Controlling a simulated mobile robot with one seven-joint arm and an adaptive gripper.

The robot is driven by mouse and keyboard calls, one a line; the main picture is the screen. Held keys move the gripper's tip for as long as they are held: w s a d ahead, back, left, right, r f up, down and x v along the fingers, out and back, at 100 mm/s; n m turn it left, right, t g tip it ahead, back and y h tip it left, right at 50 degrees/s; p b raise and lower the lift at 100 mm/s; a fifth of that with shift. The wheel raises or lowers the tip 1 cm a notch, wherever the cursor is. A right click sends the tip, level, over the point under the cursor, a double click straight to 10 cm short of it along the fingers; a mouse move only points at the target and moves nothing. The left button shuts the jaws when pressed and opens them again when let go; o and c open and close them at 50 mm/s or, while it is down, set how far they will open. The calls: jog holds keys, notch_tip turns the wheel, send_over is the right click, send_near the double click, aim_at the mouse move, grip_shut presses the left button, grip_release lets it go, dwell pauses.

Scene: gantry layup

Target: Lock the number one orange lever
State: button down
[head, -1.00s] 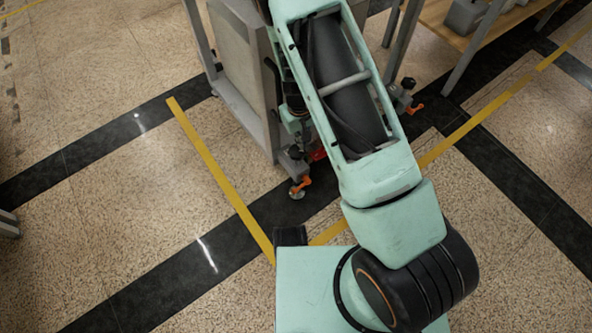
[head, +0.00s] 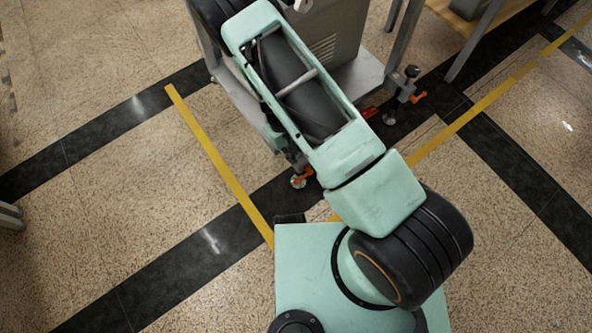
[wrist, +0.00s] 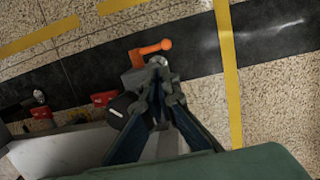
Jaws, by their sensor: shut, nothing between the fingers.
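An orange lever (wrist: 150,51) is on a caster at a corner of the grey cart. It shows just beyond my fingertips in the wrist view, its rounded end pointing right. My gripper (wrist: 160,64) is shut and empty, its tips close beside the lever; I cannot tell whether they touch it. In the head view an orange lever (head: 303,176) shows low at the cart's near corner, partly behind my arm. A second orange lever (head: 417,97) is at the cart's right corner. No number is readable on either lever. My arm hides the gripper in the head view.
The grey cart (head: 368,78) stands at the top, with red parts (wrist: 103,98) near its casters. A wooden-topped table (head: 441,8) is at the upper right. Yellow floor tape (head: 215,158) runs in front of the cart. The floor to the left is clear.

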aim_at(303, 177)
notch_tip(303, 177, down, 10)
jog(key=s+d+b, duration=0.1)
jog(key=b, duration=0.2)
jog(key=shift+d, duration=0.25)
